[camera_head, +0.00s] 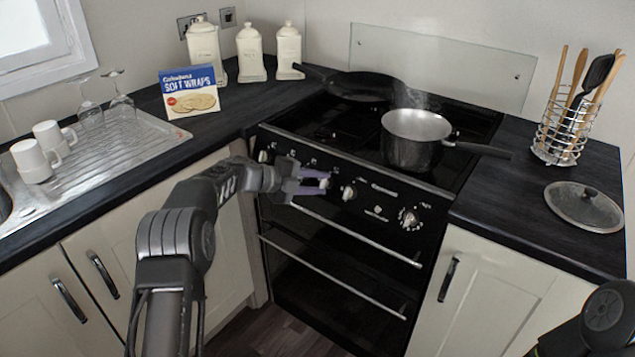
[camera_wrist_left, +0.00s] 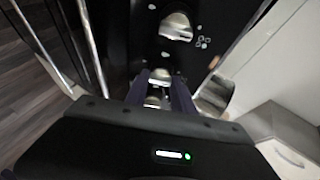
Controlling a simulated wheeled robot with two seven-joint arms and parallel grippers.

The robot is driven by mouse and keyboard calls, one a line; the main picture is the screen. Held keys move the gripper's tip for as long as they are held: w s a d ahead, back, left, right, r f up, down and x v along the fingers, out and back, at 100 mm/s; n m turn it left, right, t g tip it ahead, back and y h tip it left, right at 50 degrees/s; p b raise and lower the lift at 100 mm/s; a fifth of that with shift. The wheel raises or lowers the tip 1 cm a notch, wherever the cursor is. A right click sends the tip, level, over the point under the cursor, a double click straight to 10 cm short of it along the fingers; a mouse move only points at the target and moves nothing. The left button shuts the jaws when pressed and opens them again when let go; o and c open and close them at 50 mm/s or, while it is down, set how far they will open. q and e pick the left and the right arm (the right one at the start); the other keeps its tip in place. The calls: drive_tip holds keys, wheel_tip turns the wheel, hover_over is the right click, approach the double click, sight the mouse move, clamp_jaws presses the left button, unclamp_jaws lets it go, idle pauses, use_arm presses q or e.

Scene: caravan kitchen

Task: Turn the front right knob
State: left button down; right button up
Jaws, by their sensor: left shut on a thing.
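A row of pale metal control knobs runs along the black front panel of the cooker (camera_head: 377,215). My left gripper (camera_head: 325,183), with purple fingers, is at this panel. Its fingers lie on both sides of one knob (camera_wrist_left: 160,76) and are shut on it, as the left wrist view shows. In the head view the fingers largely hide that knob. A free knob (camera_head: 348,193) sits just right of it, and a larger dial (camera_head: 408,217) is farther right. The left wrist view shows another free knob (camera_wrist_left: 176,26). My right gripper is out of view.
A steaming pot (camera_head: 416,152) stands on the hob with its handle to the right, and a frying pan (camera_head: 362,86) is behind. Oven handle bars (camera_head: 345,231) run below the knobs. A glass lid (camera_head: 583,206) and utensil rack (camera_head: 563,137) are on the right counter.

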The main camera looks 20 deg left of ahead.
use_arm(q)
drive_tip(key=shift+f, duration=0.1)
drive_tip(key=c, duration=1.1)
unclamp_jaws()
drive_tip(key=v, duration=0.8)
drive_tip(key=shift+d, duration=0.1)
drive_tip(key=shift+w, duration=0.1)
